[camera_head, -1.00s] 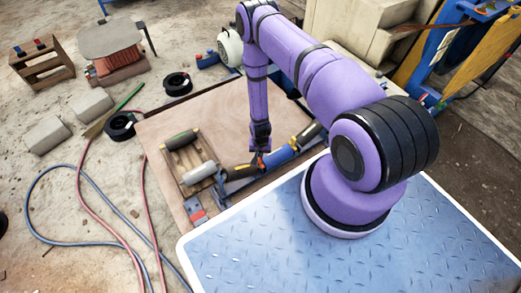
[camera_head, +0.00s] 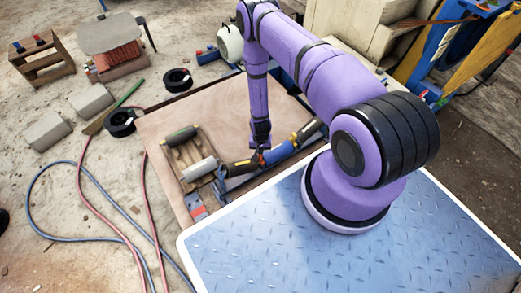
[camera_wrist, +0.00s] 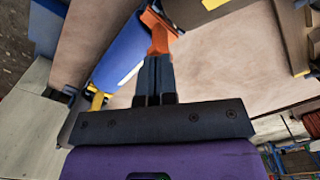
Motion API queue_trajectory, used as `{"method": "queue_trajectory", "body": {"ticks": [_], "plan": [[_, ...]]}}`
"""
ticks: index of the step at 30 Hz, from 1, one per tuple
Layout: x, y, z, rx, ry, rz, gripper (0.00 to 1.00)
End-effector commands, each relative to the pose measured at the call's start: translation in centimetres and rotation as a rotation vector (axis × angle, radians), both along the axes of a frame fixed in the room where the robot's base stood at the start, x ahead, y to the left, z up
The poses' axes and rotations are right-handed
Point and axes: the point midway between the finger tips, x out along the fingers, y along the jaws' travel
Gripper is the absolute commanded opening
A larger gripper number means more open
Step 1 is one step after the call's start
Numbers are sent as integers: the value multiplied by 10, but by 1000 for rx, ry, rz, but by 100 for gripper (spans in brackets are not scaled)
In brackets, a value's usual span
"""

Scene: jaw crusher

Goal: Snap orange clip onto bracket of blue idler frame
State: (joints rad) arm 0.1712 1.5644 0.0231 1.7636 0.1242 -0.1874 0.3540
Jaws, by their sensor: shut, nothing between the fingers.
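The orange clip (camera_wrist: 159,36) lies just past my gripper's fingertips in the wrist view, at the end of a blue tube of the blue idler frame (camera_wrist: 118,52). My gripper (camera_wrist: 156,58) is shut and empty, its tips at the clip's near end; I cannot tell whether they touch it. The clip seems to sit at the bracket, but the fingers hide part of the join, so I cannot tell whether it is snapped on. In the head view my gripper (camera_head: 261,145) points down beside the blue frame (camera_head: 283,151).
The frame lies on a wooden board (camera_head: 215,115). Black rings (camera_head: 121,123), grey blocks (camera_head: 47,132) and hoses (camera_head: 85,190) lie on the ground further left.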

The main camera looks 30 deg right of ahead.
Motion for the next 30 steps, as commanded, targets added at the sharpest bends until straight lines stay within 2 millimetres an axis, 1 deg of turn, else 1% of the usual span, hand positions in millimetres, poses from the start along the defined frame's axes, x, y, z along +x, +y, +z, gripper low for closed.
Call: {"method": "queue_trajectory", "body": {"ticks": [9,17,20,30], "plan": [[1,0,24,-1,-1,0,0],[1,0,35,0,-1,0,0],[1,0,47,0,-2,0,0],[1,0,105,0,-1,0,0]]}}
